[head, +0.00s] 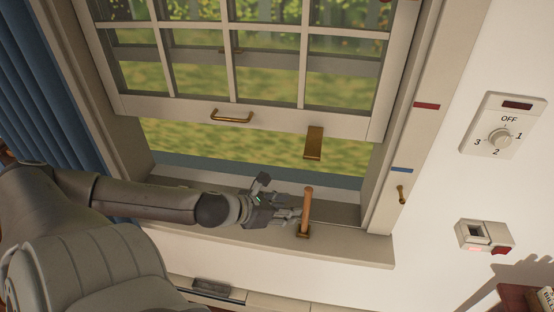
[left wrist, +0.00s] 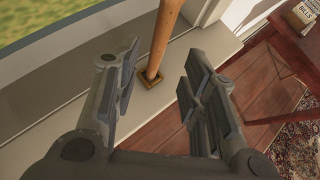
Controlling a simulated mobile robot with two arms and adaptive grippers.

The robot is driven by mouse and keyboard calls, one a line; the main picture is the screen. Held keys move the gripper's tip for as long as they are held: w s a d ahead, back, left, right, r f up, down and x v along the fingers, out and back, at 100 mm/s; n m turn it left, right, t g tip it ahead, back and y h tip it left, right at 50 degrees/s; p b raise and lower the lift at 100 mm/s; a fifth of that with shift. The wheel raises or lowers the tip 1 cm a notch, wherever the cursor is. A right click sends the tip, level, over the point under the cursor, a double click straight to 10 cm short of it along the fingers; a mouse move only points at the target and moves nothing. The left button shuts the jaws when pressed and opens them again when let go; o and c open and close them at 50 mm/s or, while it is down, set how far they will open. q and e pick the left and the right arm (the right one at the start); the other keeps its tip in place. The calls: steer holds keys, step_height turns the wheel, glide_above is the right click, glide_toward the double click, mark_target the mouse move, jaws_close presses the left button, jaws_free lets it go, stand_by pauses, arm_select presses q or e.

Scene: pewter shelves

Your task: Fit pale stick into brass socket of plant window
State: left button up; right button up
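The pale stick (head: 307,208) stands on the window sill, its lower end in the small square brass socket (head: 303,233). In the left wrist view the stick (left wrist: 164,38) rises from the socket (left wrist: 149,79) and looks close to upright; its top is out of that view. My left gripper (head: 285,214) is just left of the stick in the head view. Its two fingers (left wrist: 158,84) are spread with a clear gap, and the stick stands beyond that gap, apart from them. The raised plant window sash (head: 180,108) is above the stick. My right gripper does not show.
A brass plate (head: 314,143) hangs at the sash's lower rail, above the stick. A brass handle (head: 232,117) is on the sash. The sill (head: 350,246) is clear right of the socket. A dial panel (head: 503,126) and a small box (head: 484,236) are on the right wall.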

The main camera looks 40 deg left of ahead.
arm_select(q)
steer(key=shift+p+v, duration=0.8)
steer(key=shift+v, duration=0.6)
